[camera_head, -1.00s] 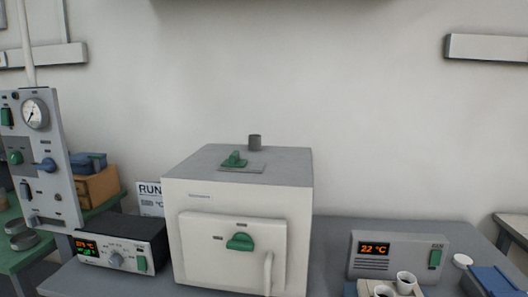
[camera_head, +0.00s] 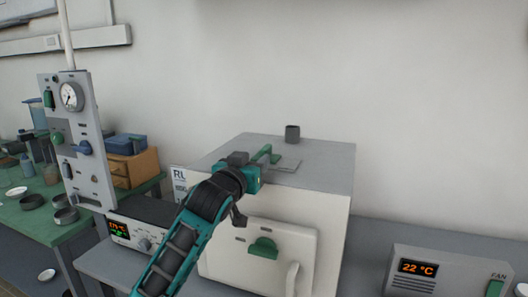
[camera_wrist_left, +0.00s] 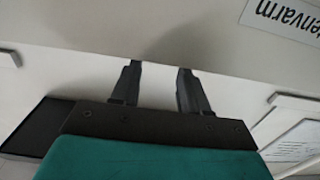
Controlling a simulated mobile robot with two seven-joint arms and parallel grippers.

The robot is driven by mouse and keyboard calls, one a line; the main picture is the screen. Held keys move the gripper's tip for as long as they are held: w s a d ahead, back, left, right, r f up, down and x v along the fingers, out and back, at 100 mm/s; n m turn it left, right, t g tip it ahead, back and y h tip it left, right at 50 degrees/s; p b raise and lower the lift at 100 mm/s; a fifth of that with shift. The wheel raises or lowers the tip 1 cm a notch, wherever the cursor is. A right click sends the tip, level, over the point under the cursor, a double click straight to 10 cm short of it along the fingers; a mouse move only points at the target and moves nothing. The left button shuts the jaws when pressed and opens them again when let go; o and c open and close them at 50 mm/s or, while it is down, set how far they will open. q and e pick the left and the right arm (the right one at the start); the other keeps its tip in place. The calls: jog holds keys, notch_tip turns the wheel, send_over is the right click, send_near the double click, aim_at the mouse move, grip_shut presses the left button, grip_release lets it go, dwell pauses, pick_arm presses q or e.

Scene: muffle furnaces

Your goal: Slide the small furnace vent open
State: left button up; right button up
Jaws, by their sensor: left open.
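The furnace (camera_head: 325,165) is a white box with a grey top. Its vent, a green slider (camera_head: 265,153) on a flat grey plate (camera_head: 287,165), lies on the top, partly hidden by my left gripper. My left gripper (camera_wrist_left: 160,68) is open and empty; in the wrist view its two dark fingers are apart, pointing at a pale surface. In the head view my left arm reaches up in front of the furnace, and the gripper is at the top's front-left edge, close to the slider. Whether it touches the slider cannot be told. My right gripper is not in view.
A grey stub pipe (camera_head: 292,133) stands behind the vent. A controller (camera_head: 130,232) stands left, a fan unit (camera_head: 450,272) right, and a gauge panel (camera_head: 80,140) far left.

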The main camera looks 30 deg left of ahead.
aim_at(262, 153)
pick_arm(q)
jog(key=x, duration=0.6)
jog(key=shift+w, duration=0.3)
grip_shut()
dwell(0.4)
